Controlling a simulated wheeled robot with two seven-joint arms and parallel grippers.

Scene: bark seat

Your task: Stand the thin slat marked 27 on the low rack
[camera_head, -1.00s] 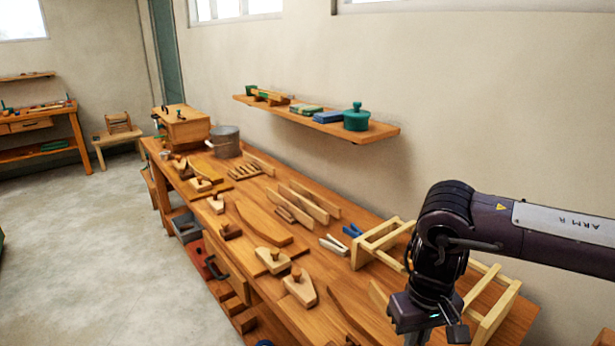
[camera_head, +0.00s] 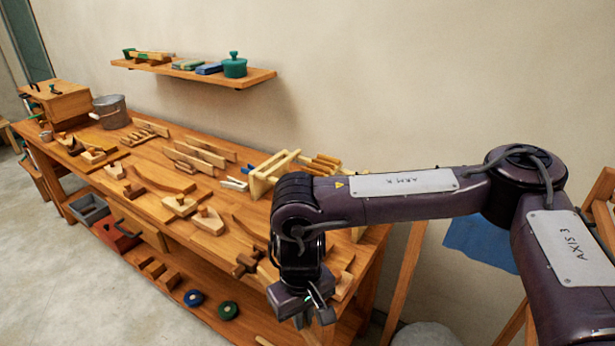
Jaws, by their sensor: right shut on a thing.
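My right gripper (camera_head: 318,308) points down at the front edge of the workbench, low in the picture. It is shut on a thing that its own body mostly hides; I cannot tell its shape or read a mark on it. Several thin upright wooden slats (camera_head: 198,156) stand on the middle of the bench, and no number is legible. A low slatted wooden piece (camera_head: 138,138) lies farther back. A pale wooden frame (camera_head: 262,184) stands on the bench behind my right arm, partly hidden by it. I cannot tell which of these is the low rack. My left gripper is not in view.
The long workbench (camera_head: 222,250) carries wooden planes (camera_head: 207,220), curved pieces and a metal pot (camera_head: 111,111). A wall shelf (camera_head: 190,74) hangs above it. Blocks and round discs (camera_head: 228,310) lie on the lower shelf. Open floor lies left of the bench.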

